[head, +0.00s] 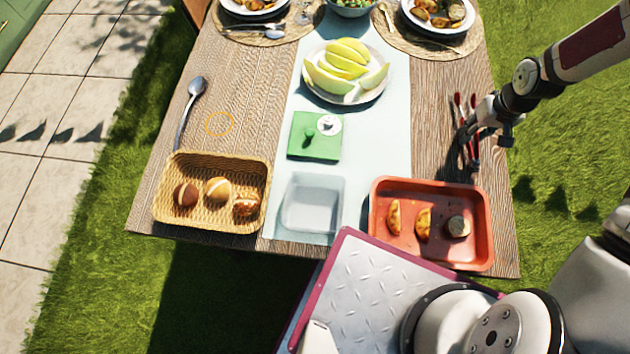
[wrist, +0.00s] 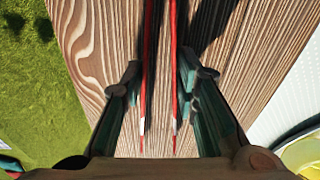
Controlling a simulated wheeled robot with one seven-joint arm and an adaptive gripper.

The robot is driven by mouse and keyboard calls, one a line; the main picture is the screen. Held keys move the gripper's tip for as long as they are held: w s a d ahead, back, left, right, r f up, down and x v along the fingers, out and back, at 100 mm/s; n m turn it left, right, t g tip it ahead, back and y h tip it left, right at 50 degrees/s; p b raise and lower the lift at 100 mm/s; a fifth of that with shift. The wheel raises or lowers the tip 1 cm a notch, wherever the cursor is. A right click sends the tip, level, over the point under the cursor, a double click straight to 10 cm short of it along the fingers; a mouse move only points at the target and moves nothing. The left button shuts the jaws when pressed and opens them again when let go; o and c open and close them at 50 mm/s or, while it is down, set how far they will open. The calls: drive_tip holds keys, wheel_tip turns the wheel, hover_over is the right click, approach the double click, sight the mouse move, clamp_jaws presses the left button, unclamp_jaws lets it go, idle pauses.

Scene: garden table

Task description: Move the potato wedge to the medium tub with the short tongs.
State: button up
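Two golden potato wedges, one on the left (head: 394,217) and one in the middle (head: 423,224), lie in the orange-red tray at the front right. A clear, empty-looking tub (head: 314,202) stands left of the tray on the pale runner. Red tongs (head: 473,101) lie on the wood behind the tray, partly hidden by my gripper (head: 466,136). In the wrist view, the two red arms of the tongs (wrist: 174,75) run between the fingers of my gripper (wrist: 160,85).
The tray (head: 480,255) also holds a round, dark-skinned piece (head: 457,226). A wicker basket (head: 168,218) with bread rolls stands left of the tub. Behind are a green board (head: 301,147), a melon plate (head: 372,97) and a spoon (head: 183,125). A thin orange ring (head: 219,124) marks bare wood.

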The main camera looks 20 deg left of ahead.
wheel_tip(320, 180, up, 11)
drive_tip(key=p, duration=0.4)
drive_tip(key=shift+r, duration=0.15)
drive_tip(key=shift+s, duration=0.1)
idle(0.4)
